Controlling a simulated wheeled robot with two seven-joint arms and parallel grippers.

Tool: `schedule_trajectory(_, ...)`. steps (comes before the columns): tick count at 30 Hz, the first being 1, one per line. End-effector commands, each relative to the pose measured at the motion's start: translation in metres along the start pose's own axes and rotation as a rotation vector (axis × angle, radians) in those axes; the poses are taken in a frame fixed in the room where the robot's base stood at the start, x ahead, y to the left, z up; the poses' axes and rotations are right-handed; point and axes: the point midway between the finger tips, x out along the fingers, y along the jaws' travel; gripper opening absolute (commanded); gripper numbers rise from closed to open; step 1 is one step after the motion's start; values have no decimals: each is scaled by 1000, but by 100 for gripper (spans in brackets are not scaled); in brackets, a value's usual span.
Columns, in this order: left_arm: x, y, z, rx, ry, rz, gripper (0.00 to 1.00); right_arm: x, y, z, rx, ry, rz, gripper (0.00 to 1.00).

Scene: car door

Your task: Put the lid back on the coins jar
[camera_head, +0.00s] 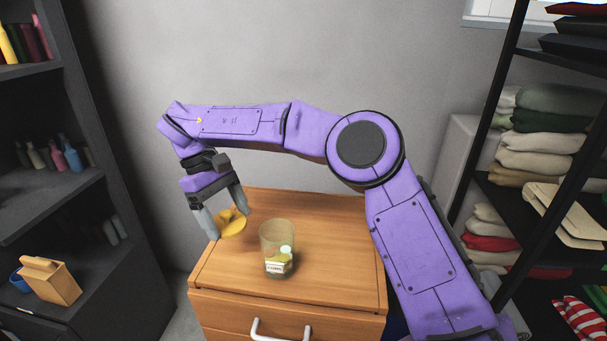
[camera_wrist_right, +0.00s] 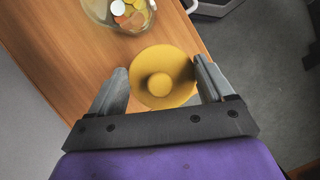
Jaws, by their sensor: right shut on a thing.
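The yellow lid (camera_head: 234,229), round with a raised knob, is between the fingers of my right gripper (camera_head: 227,221), to the left of the jar. In the right wrist view the lid (camera_wrist_right: 148,92) sits between the two grey fingertips, knob towards the camera. My right gripper (camera_wrist_right: 163,86) is shut on it. The coins jar (camera_head: 277,246) is clear glass with a label and stands upright and open on the wooden cabinet. Coins show inside the jar (camera_wrist_right: 118,14) in the right wrist view. My left gripper is not in view.
The wooden cabinet (camera_head: 335,245) has a white handle (camera_head: 281,330) on its front. Its top right of the jar is clear. A dark shelf (camera_head: 85,195) stands left, and a rack with folded cloths (camera_head: 545,140) stands right.

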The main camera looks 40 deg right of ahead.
Motion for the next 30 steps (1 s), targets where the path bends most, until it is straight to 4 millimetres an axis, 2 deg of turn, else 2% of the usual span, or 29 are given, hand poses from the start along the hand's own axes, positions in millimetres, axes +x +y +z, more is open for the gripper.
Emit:
schedule_trajectory(1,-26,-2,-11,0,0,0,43,-33,9,24,-14,5,5,52)
schedule_trajectory(4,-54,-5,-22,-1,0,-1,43,-60,27,70,-121,1,45,52)
schedule_trajectory(6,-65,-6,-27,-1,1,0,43,-62,34,96,-245,-1,94,52)
schedule_trajectory(9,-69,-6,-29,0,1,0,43,-53,38,115,-416,1,168,52)
schedule_trajectory(15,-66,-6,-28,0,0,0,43,-37,39,122,-608,3,254,52)
schedule_trajectory(23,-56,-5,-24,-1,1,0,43,-20,39,115,-614,3,257,52)
schedule_trajectory(30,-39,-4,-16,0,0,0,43,8,39,103,-612,3,256,52)
